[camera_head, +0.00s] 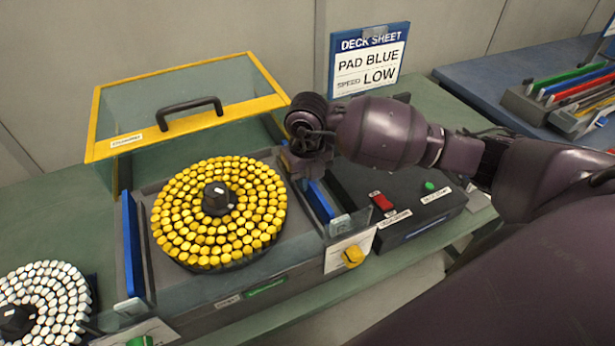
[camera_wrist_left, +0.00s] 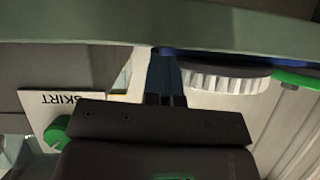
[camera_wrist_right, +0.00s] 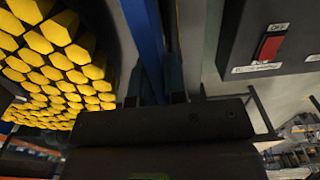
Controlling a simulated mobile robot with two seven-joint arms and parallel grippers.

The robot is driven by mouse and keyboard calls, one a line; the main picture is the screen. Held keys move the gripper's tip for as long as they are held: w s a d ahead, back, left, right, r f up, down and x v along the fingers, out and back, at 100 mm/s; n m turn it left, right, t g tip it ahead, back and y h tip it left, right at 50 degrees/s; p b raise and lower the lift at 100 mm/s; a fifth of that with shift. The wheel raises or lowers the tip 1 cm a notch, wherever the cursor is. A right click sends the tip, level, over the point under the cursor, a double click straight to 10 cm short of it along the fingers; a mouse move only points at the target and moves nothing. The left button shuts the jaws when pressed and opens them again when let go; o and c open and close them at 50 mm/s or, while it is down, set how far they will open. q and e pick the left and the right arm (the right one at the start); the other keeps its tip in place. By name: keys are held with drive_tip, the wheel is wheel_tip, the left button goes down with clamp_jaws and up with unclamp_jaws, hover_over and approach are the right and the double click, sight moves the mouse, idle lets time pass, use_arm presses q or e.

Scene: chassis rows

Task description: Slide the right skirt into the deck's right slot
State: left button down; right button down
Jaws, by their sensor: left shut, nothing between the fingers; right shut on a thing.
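The right skirt, a narrow blue strip (camera_head: 320,203), stands along the right side of the deck (camera_head: 165,188). It also shows in the right wrist view (camera_wrist_right: 143,38). My right gripper (camera_head: 307,172) is shut on its far part, and its fingers (camera_wrist_right: 156,92) show beside the strip. The gripper hides part of the strip and the right slot, so I cannot tell how far it is seated. Another blue strip (camera_head: 132,243) stands at the deck's left side. My left gripper (camera_wrist_left: 165,85) is shut and empty; it is out of the head view.
A yellow-studded disc (camera_head: 190,238) sits on the deck, with a raised clear cover with a yellow frame (camera_head: 92,110) behind. A dark control box (camera_head: 425,212) with a red switch stands close at right. A white-studded disc (camera_head: 62,290) lies at left. A deck sheet sign (camera_head: 368,62) stands behind.

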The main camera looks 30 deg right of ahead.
drive_tip(key=shift+f, duration=0.2)
drive_tip(key=c, duration=1.1)
unclamp_jaws()
